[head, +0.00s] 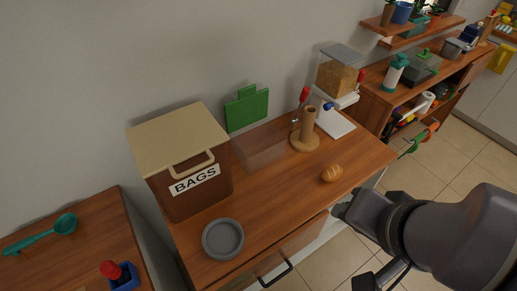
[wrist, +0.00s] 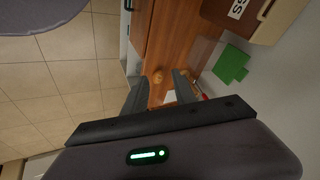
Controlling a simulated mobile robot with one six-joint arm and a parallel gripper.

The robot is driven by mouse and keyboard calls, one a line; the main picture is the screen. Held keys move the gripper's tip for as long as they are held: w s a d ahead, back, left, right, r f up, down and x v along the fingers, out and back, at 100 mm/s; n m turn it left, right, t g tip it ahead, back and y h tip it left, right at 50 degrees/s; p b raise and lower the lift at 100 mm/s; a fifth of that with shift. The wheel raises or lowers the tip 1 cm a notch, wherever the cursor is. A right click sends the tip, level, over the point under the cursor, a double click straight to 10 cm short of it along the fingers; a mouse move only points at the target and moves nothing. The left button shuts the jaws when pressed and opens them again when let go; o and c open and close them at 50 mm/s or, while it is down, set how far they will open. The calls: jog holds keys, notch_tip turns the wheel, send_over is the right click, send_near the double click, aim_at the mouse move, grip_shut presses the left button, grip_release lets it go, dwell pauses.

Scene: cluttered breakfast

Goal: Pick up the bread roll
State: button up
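The bread roll (head: 332,173) is small, oval and golden brown. It lies on the wooden counter (head: 285,190) near its front right part. It also shows in the wrist view (wrist: 158,78), between and beyond the two fingers. My gripper (wrist: 158,90) is open with its fingers wide apart and nothing between them. In the head view my arm comes in from the right, and its end is by the counter's front edge, a little apart from the roll.
Behind the roll are a wooden stand (head: 305,135), a clear box (head: 258,148) and a cereal dispenser (head: 338,72). A brown BAGS bin (head: 185,185) and a grey bowl (head: 222,239) are on the left. Counter around the roll is clear.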

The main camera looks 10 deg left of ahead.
jog(key=o, duration=0.4)
jog(key=shift+o, duration=0.2)
jog(key=m+g+p, duration=0.1)
jog(key=m+p, duration=0.4)
jog(key=m, duration=0.3)
send_over(335, 172)
jog(key=s+d, duration=0.4)
jog(key=s, duration=0.3)
notch_tip(335, 172, down, 17)
jog(key=b+x, duration=0.1)
jog(key=x, duration=0.5)
jog(key=b+x, duration=0.2)
jog(key=x, duration=0.4)
jog(key=a+b+x, duration=0.1)
jog(key=b+x, duration=0.1)
jog(key=x, duration=0.4)
jog(key=shift+f, duration=0.2)
jog(key=shift+s+r, duration=0.1)
